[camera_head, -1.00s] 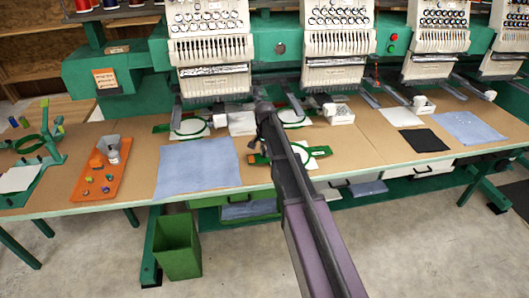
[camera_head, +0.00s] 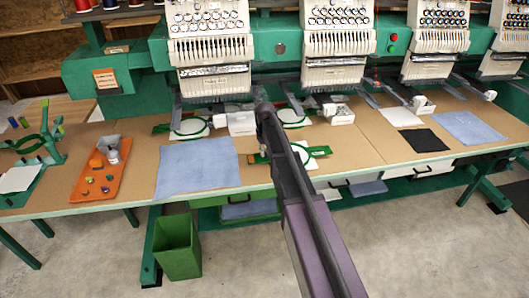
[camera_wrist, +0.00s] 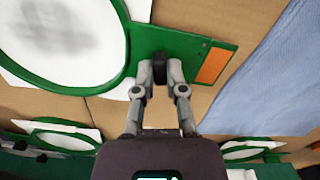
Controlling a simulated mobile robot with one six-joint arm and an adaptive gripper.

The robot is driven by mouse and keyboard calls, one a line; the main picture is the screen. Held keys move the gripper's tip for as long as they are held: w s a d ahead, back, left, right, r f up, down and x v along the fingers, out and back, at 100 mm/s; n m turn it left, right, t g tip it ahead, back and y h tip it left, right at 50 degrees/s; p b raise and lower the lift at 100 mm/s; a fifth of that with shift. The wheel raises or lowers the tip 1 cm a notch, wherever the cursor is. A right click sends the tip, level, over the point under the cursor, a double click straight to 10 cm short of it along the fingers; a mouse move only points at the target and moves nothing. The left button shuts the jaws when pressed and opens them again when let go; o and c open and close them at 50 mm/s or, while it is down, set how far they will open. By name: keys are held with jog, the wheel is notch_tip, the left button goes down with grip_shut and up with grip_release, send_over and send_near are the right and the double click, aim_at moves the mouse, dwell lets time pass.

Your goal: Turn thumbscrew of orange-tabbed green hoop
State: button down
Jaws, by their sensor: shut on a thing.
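The orange-tabbed green hoop (camera_wrist: 121,62) fills the upper left of the wrist view, with white cloth stretched in it. Its green side plate carries an orange tab (camera_wrist: 213,66). A black thumbscrew (camera_wrist: 160,68) sits between the ring and the tab. My gripper (camera_wrist: 160,75) is shut on the thumbscrew, one fingertip on each side, and its fingers hide part of it. In the head view the hoop (camera_head: 322,151) lies on the table near the front edge, partly hidden by my arm.
Blue cloth (camera_head: 198,168) lies left of the hoop in the head view. Two more green hoops (camera_head: 190,127) (camera_head: 293,118) lie behind, below the embroidery heads. An orange tray (camera_head: 98,180) holds a cup and small objects. A green bin (camera_head: 177,248) stands on the floor.

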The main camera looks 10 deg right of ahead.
jog(key=n, duration=0.4)
jog(key=shift+n, duration=2.3)
jog(key=c, duration=0.7)
grip_release()
